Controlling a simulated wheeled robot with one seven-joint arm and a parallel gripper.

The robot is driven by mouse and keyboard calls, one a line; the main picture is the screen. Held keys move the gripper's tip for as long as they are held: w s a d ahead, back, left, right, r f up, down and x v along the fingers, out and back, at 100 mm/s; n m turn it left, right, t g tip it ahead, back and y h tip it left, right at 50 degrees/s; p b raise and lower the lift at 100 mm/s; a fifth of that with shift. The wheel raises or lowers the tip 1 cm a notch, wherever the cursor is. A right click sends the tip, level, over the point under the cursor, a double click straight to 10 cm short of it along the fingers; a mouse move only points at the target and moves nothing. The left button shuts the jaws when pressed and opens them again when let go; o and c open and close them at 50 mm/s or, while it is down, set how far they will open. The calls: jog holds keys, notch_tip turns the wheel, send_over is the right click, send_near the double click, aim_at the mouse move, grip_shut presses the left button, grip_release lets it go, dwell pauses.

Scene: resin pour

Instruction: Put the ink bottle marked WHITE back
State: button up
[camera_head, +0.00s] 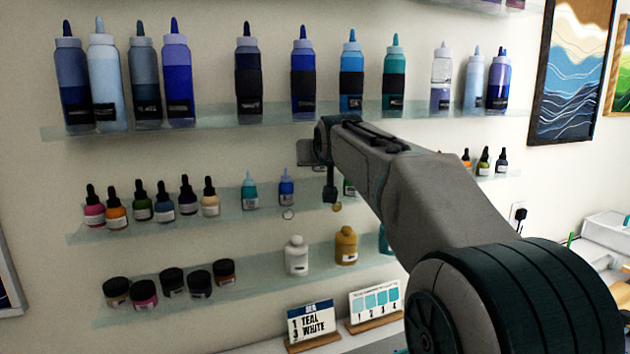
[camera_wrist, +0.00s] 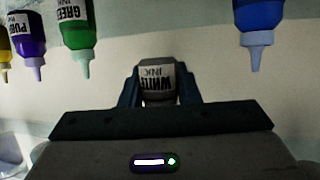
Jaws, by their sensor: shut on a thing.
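In the wrist view, which is upside down, my gripper (camera_wrist: 158,92) is shut on a grey-looking ink bottle with a white label reading WHITE INK (camera_wrist: 157,80). The bottle is between both fingers, in line with a gap between a green bottle (camera_wrist: 77,25) and a blue bottle (camera_wrist: 258,22). In the head view my gripper (camera_head: 330,188) is at the middle shelf (camera_head: 235,213), between the blue bottle (camera_head: 286,188) and the mostly hidden green one (camera_head: 348,186). My arm hides much there. I cannot tell whether the held bottle touches the shelf.
A purple bottle (camera_wrist: 30,35) is beside the green one. A teal bottle (camera_head: 250,190) is left of the blue one. Large squeeze bottles (camera_head: 303,75) line the upper shelf, close above. A white bottle (camera_head: 296,257) and a gold bottle (camera_head: 346,246) stand on the lower shelf.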

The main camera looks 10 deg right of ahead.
aim_at(319, 198)
jog(key=f, duration=0.2)
jog(key=shift+s+f, duration=0.25)
jog(key=shift+f, duration=0.1)
notch_tip(319, 198, down, 3)
jog(key=shift+f, duration=0.1)
jog(key=shift+w+f+p, duration=0.25)
jog(key=shift+f+p, duration=0.05)
jog(key=shift+p, duration=0.1)
jog(key=shift+f, duration=0.15)
jog(key=o, duration=1)
jog(key=shift+c, duration=0.2)
